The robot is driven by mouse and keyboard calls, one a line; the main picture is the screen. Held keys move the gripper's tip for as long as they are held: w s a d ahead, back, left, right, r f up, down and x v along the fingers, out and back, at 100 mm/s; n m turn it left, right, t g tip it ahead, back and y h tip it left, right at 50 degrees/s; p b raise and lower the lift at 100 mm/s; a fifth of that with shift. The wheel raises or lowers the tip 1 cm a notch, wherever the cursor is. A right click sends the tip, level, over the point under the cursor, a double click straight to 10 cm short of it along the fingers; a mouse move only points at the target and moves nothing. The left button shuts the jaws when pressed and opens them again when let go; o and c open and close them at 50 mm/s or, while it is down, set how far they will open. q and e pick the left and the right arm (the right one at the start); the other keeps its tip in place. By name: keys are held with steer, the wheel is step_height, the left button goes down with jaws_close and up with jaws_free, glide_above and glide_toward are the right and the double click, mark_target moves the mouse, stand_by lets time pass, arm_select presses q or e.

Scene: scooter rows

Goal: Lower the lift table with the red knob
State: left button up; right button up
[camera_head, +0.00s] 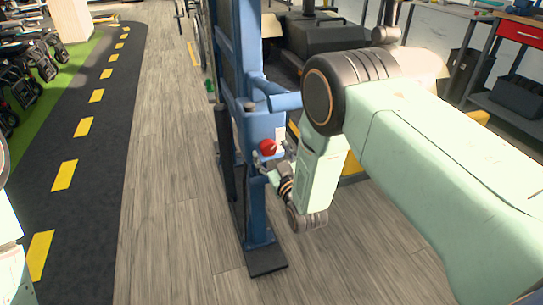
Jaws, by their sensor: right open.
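The red knob (267,147) sits on a light-blue box (262,128) fixed to the blue lift frame (229,60). My right gripper (259,164) is just below the knob, with its fingers close to it. It looks open, and I cannot tell whether a finger touches the knob. My right arm comes in from the right and hides part of the frame and what lies behind it. The lift's table top is not clearly visible. Only a part of my left arm shows at the left edge; its gripper is out of view.
The lift's dark foot plate (266,261) rests on the wooden floor (165,180). A black lane with yellow dashes (65,175) runs along the left, with parked scooters (30,70) beyond it. A workbench with a red drawer (522,32) stands at the back right. The floor left of the lift is clear.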

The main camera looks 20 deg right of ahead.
steer(key=shift+w, duration=0.1)
steer(key=c, duration=1.1)
steer(key=shift+c, duration=0.2)
steer(key=m+p, duration=0.1)
steer(key=m, duration=0.2)
steer(key=shift+m, duration=0.4)
steer(key=m+p, duration=0.2)
steer(key=m, duration=0.2)
steer(key=shift+a+m, duration=0.1)
steer(key=shift+m, duration=0.2)
steer(key=m+p, duration=0.1)
steer(key=m, duration=0.3)
steer(key=shift+m+p, duration=0.35)
steer(key=shift+m, duration=1.65)
